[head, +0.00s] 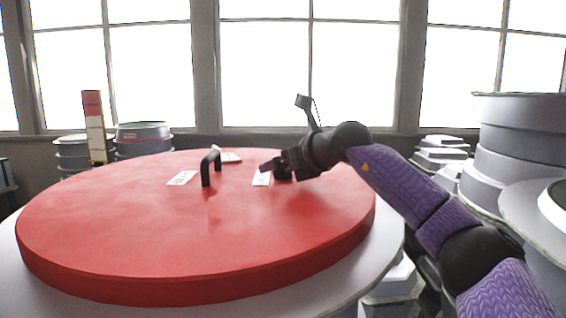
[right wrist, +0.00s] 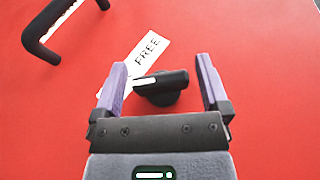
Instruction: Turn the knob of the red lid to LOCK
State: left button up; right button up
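The red lid (head: 110,225) is a large round disc, and it fills the right wrist view (right wrist: 270,60). Its black knob (right wrist: 162,88) carries a white line, with the white end towards the left beside a label reading FREE (right wrist: 147,50). My right gripper (right wrist: 160,82) is open, with one purple finger on each side of the knob and visible gaps between. In the head view my right gripper (head: 273,167) is low over the lid, right of centre, and largely hides the knob. My left gripper is in neither view.
A black bar handle (head: 209,166) stands up near the lid's middle, left of my right gripper; it also shows in the right wrist view (right wrist: 50,30). Other white labels (head: 183,178) lie on the lid. Grey moulds (head: 520,135) are stacked at the right.

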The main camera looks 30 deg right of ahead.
jog(key=shift+s, duration=0.1)
jog(key=b+v, duration=0.3)
jog(key=v, duration=0.5)
jog(key=shift+s+d, duration=0.1)
jog(key=shift+s, duration=0.3)
jog(key=shift+s+r, duration=0.3)
jog(key=shift+s, duration=0.1)
